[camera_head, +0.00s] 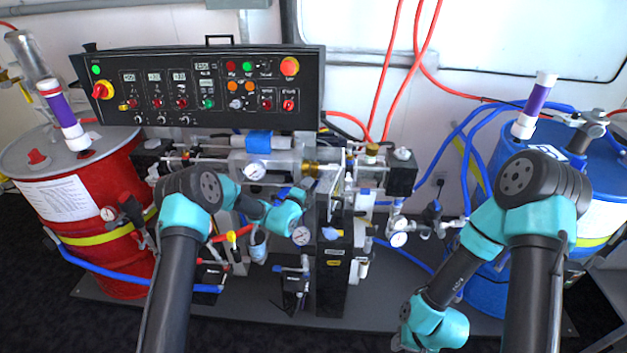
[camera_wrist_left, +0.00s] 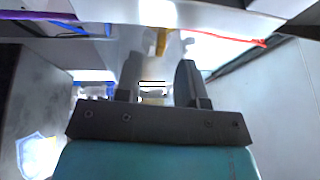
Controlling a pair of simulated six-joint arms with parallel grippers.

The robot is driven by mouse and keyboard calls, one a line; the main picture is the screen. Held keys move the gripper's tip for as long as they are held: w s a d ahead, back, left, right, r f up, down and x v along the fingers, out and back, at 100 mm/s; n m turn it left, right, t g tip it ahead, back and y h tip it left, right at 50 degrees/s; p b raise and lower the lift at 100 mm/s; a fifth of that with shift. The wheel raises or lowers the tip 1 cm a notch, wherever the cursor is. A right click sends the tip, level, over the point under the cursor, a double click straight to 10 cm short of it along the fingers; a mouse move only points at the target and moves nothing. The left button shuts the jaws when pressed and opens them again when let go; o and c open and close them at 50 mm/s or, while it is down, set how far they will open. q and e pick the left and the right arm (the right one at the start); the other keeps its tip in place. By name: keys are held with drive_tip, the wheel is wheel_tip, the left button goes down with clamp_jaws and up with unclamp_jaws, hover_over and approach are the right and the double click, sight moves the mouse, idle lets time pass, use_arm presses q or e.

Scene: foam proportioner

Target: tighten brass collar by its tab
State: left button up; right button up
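The brass collar (camera_head: 312,169) sits on the clear horizontal cylinder assembly in the middle of the machine in the head view. My left arm reaches to just below it, and the left fingers are too small to make out there. In the left wrist view my left gripper (camera_wrist_left: 158,68) has its two dark fingers apart. A brass-coloured piece (camera_wrist_left: 161,41), perhaps the collar's tab, shows above and beyond the gap between the fingertips. A pale, overexposed cylindrical part lies behind the gap. I see no contact. My right wrist is low at the right; its gripper does not show.
A black control panel (camera_head: 203,88) stands behind the machine. A red drum (camera_head: 95,222) is at the left and a blue drum (camera_head: 516,262) at the right. Gauges, valves and hoses crowd around the cylinder. The dark base plate (camera_head: 400,312) has clear room in front.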

sight(314, 175)
use_arm(q)
drive_tip(key=shift+x, duration=2.2)
drive_tip(key=shift+r, duration=0.1)
drive_tip(key=shift+c, duration=0.3)
clamp_jaws()
